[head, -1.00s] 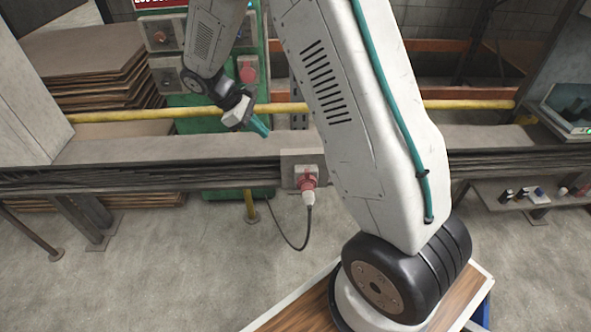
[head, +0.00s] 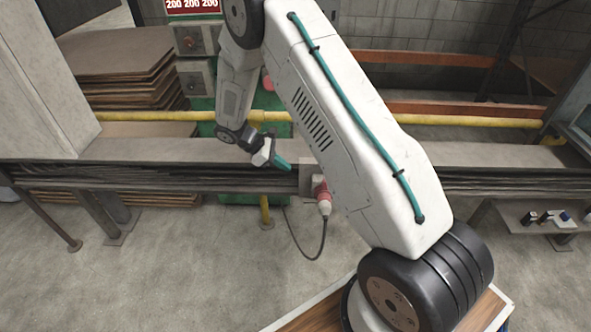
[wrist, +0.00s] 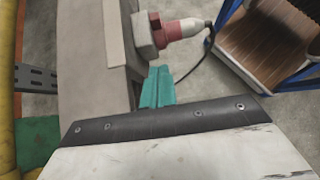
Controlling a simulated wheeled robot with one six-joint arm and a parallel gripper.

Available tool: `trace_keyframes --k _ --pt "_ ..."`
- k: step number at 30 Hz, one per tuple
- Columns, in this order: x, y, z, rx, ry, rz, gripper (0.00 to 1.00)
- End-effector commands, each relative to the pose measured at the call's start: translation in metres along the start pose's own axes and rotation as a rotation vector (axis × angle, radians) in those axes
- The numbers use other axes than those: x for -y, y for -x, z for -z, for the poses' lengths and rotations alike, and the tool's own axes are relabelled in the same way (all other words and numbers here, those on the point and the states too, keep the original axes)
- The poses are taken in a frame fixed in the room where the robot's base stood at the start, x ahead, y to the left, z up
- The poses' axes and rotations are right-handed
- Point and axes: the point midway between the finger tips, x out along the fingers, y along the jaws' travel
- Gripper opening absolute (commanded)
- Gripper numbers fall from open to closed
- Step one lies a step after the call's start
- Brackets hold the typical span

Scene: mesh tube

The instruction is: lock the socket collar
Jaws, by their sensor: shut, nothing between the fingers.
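The red socket collar (head: 320,188) sits on a grey socket box (head: 304,178) on the front of the bench. A white plug (head: 324,207) with a dark cable hangs from it, partly beside my arm. In the wrist view the red collar (wrist: 170,31), white plug (wrist: 193,26) and grey box (wrist: 143,38) show at the top. My gripper (head: 284,163) has teal fingers, shut and empty, just left of and above the box. In the wrist view its fingertips (wrist: 157,80) lie below the box, apart from the collar as far as I can see.
A yellow rail (head: 150,116) runs along the back of the bench (head: 150,147). Stacked brown sheets (head: 125,70) stand at back left. A lower shelf (head: 495,215) with small items is at right. Concrete floor (head: 190,260) is open in front.

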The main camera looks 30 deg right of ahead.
Motion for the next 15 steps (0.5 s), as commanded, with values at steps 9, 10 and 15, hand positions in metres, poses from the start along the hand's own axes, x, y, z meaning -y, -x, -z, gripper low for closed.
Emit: trace_keyframes --k 9,10,15 --pt "0.002 -0.067 -0.001 0.002 0.002 0.006 0.0" --pt "0.001 -0.073 -0.001 0.003 0.002 0.005 0.0" --pt "0.001 -0.098 -0.012 0.0 0.0 0.004 0.0"
